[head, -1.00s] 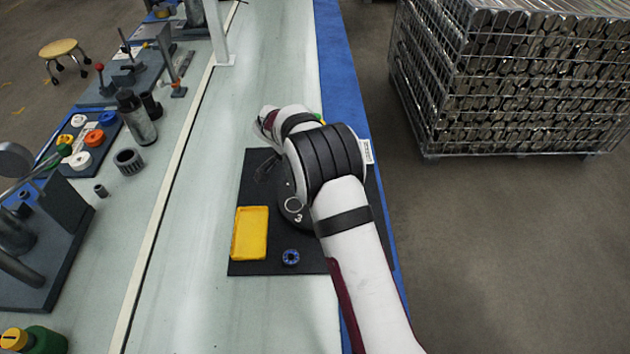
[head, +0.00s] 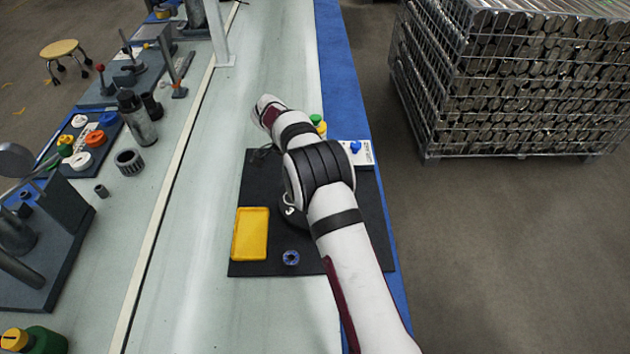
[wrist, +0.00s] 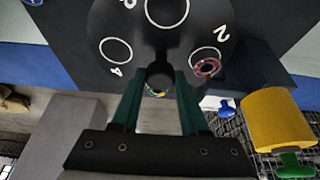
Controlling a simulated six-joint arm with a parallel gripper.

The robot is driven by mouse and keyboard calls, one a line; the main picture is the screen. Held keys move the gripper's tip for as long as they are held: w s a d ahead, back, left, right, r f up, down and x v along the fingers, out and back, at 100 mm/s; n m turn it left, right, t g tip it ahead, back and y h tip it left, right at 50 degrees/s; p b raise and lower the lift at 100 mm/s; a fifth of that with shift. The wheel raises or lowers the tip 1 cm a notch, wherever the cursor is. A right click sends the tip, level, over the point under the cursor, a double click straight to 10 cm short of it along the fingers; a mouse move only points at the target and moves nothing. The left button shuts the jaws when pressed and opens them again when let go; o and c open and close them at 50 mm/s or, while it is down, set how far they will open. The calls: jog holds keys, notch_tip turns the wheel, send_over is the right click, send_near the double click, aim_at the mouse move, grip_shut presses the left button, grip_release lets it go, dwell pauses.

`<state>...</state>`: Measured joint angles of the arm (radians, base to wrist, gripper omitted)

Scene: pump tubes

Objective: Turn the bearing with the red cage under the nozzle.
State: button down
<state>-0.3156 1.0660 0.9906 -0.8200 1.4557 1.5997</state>
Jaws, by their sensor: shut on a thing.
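In the wrist view my gripper (wrist: 160,85) has its two green fingers either side of a dark upright post (wrist: 160,72) at the dark round disc, and is shut on it. The disc (wrist: 125,22) carries white rings and numbers, with 4 at left and 2 at right. The bearing with the red cage (wrist: 208,67) lies at the ring by number 2. In the head view my arm hides my gripper and most of the disc (head: 289,217). I cannot make out the nozzle in either view.
A black mat (head: 262,187) holds a yellow tray (head: 250,234) and a blue bearing (head: 290,257). A blue-topped item (head: 355,147) on a white card and a green-and-yellow container (head: 318,125) stand near the blue edge.

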dwell(0.5)
jog(key=shift+c, duration=2.1)
grip_release()
jog(key=v, duration=1.2)
jog(key=shift+w, duration=0.1)
